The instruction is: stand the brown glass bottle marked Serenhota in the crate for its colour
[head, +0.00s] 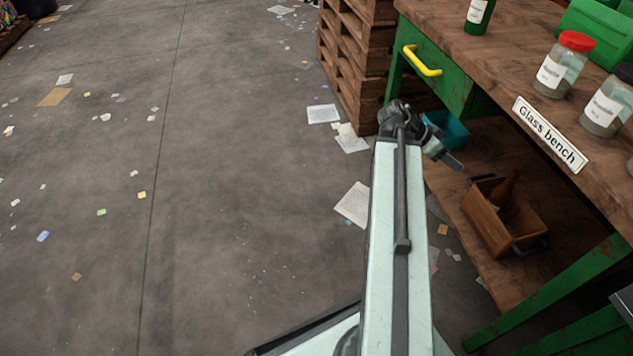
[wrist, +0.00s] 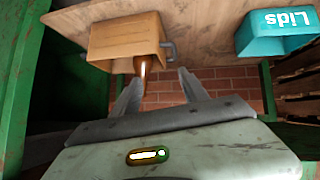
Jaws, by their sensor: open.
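A brown glass bottle (head: 508,189) is in the brown crate (head: 480,217) on the bench's lower shelf. Its neck points up above the rim; its base and any label are hidden, so I cannot read a name. My gripper (head: 457,163) is open and empty, in front of the shelf near the crate. The wrist view is upside down. There the brown crate (wrist: 108,52) is beyond the fingers, and the bottle's neck (wrist: 142,70) shows near the tip of the left finger of my gripper (wrist: 159,77), apart from being gripped.
A teal crate marked Lids (wrist: 268,44) stands on the same shelf; it also shows in the head view (head: 452,131). On the Glass bench top (head: 520,50) are a green bottle (head: 479,14), jars (head: 564,68) and a green crate (head: 595,35). Pallets (head: 350,60) stand behind. Open floor lies left.

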